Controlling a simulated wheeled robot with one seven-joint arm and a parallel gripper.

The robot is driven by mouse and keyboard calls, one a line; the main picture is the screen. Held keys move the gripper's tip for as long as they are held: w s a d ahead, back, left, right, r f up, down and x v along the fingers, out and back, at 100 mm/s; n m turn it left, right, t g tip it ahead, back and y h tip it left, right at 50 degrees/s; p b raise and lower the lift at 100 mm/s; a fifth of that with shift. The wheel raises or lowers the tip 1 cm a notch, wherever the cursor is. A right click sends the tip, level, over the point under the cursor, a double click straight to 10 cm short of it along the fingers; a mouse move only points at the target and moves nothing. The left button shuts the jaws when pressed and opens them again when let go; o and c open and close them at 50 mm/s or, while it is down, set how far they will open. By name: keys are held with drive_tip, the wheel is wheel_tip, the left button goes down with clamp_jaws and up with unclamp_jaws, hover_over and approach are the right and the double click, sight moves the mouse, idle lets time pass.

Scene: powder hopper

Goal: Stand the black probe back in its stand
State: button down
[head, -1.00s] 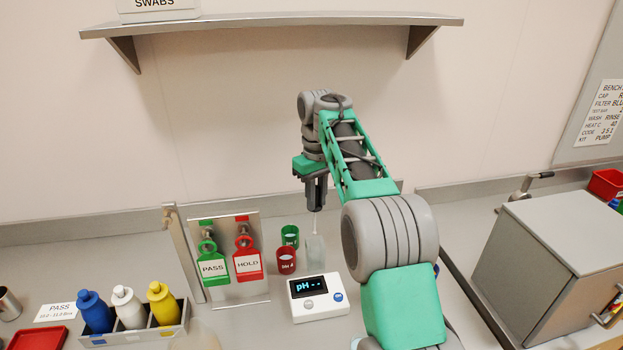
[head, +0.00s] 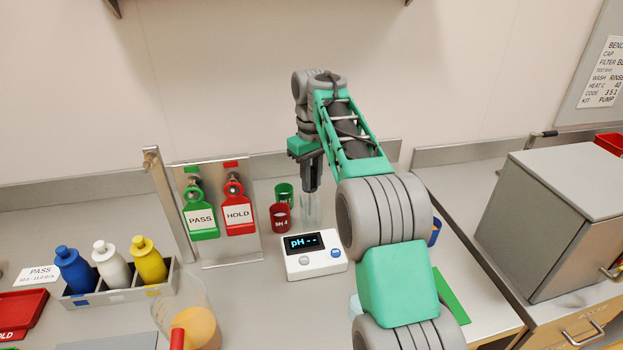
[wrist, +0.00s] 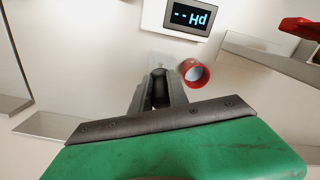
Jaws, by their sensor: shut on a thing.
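My gripper (head: 311,187) is shut on the black probe, low over the bench behind the pH meter (head: 315,256). In the wrist view the dark probe (wrist: 158,84) shows between the fingers. A clear, pale stand (head: 311,212) is directly below the gripper, and the fingertips are close to its top. The probe looks upright and its lower part overlaps the clear stand; I cannot tell how deep it sits. The meter's display reads "pH --".
A red pH 4 cup (head: 280,217) and a green cup (head: 284,194) stand just left of the stand. PASS (head: 201,220) and HOLD (head: 238,215) tags hang farther left. Coloured bottles (head: 112,268) and a beaker (head: 194,320) are at front left. A grey box (head: 556,220) stands right.

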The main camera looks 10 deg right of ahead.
drive_tip(key=shift+f+b, duration=1.2)
drive_tip(key=shift+b, duration=0.05)
drive_tip(key=c, duration=1.2)
unclamp_jaws()
drive_tip(key=shift+o, duration=0.5)
drive_tip(key=o, duration=0.5)
drive_tip(key=shift+o, duration=0.2)
